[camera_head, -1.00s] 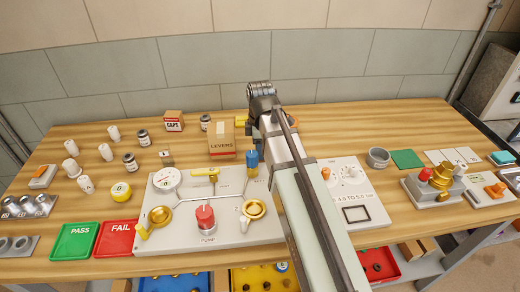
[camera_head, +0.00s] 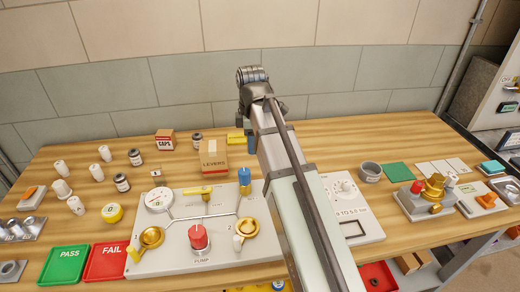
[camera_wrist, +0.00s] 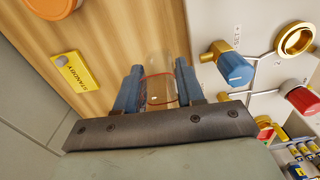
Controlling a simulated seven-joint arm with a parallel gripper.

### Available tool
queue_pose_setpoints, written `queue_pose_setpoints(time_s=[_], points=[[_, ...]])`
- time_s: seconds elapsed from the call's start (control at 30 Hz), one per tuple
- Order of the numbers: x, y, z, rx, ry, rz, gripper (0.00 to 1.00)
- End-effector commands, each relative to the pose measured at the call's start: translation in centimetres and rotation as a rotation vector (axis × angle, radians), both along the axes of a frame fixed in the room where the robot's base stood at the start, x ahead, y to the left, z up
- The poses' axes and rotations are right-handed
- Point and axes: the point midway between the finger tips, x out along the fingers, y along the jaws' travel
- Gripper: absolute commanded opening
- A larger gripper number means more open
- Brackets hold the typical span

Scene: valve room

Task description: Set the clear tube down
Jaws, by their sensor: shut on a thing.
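The clear tube (camera_wrist: 165,62) is between the two blue fingers of my gripper (camera_wrist: 157,82) in the wrist view. It is see-through, with a thin reddish line around it. The fingers are shut on it, one on each side. Wood bench top shows behind the tube; I cannot tell whether its end touches the bench. In the head view my arm hides the tube and most of the gripper, which is near the back of the bench behind the panel.
The yellow STANDBY plate (camera_wrist: 75,72) lies beside the gripper. The panel with a blue-handled valve (camera_wrist: 235,68) is on the other side. The LEVERS box (camera_head: 213,155) and CAPS box (camera_head: 165,140) stand left of my arm. Bare wood (camera_head: 330,135) shows right of it.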

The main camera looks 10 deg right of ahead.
Motion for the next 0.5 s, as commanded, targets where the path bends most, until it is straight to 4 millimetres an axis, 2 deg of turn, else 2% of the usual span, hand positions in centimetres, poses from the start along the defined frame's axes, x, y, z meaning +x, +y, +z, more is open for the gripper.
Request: queue_pose_setpoints(time_s=[0.17, 0.33, 0.5], points=[[0.3, -2.1, 0.4, 0.0, 0.001, -0.035, 0.08], [0.9, -6.3, 0.1, -0.001, 0.01, -0.105, 0.08], [2.7, -11.2, 0.0, -0.001, 0.022, -0.184, 0.08]])
